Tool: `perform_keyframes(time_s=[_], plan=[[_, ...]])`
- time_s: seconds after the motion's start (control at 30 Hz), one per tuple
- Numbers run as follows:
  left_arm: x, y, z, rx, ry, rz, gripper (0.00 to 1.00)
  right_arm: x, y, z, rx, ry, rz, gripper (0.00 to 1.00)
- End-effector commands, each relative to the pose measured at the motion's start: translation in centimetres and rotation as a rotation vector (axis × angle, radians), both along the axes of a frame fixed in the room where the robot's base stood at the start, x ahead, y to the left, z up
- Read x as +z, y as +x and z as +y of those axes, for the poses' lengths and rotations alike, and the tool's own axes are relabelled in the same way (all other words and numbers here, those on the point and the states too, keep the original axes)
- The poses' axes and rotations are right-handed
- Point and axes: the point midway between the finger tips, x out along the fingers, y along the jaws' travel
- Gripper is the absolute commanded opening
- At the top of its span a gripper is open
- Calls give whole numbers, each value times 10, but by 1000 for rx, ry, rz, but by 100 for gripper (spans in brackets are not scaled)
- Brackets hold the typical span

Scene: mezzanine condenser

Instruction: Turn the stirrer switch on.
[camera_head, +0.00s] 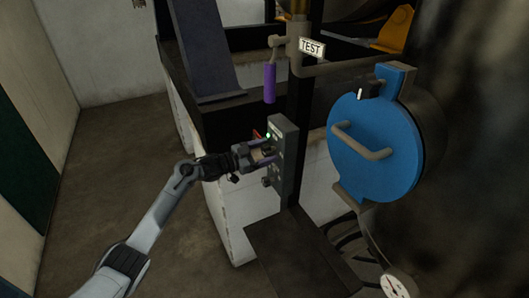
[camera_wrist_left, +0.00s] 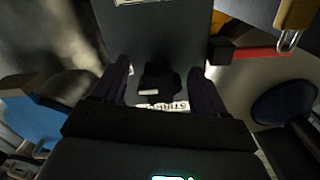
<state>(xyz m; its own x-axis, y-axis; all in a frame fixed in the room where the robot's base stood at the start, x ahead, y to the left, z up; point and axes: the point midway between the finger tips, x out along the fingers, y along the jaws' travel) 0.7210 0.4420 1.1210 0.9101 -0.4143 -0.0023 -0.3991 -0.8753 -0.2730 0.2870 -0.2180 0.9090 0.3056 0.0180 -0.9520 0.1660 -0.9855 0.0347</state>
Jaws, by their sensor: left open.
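The grey control box (camera_head: 287,150) stands on a dark post in the head view, with a lit green lamp (camera_head: 268,135) near its top. My left gripper (camera_head: 268,151) is at the front of this box, open, one finger above the other. In the left wrist view its two dark fingers (camera_wrist_left: 158,68) stand either side of a black switch knob (camera_wrist_left: 158,82). An upside-down label (camera_wrist_left: 168,106), partly hidden, starts "STIRR" beside the knob. Whether the fingers touch the knob cannot be told. My right gripper is in neither view.
A red bar (camera_wrist_left: 258,52) and a brass padlock (camera_wrist_left: 297,15) are close to the right finger in the wrist view. A second knob (camera_head: 267,182) is lower on the box. A blue round door (camera_head: 365,125) and a purple handle (camera_head: 269,82) are nearby.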

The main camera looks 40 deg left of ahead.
Motion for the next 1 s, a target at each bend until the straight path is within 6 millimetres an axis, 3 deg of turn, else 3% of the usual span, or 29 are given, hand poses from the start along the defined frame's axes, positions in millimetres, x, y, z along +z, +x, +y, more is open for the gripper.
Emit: perform_keyframes(time_s=[0.27,0.7,1.0], plan=[[0,-9,4,1,-1,-1,73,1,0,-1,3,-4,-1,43],[-1,-69,32,1,2,1,73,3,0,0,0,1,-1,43],[0,-95,43,-1,1,1,73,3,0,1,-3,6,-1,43]])
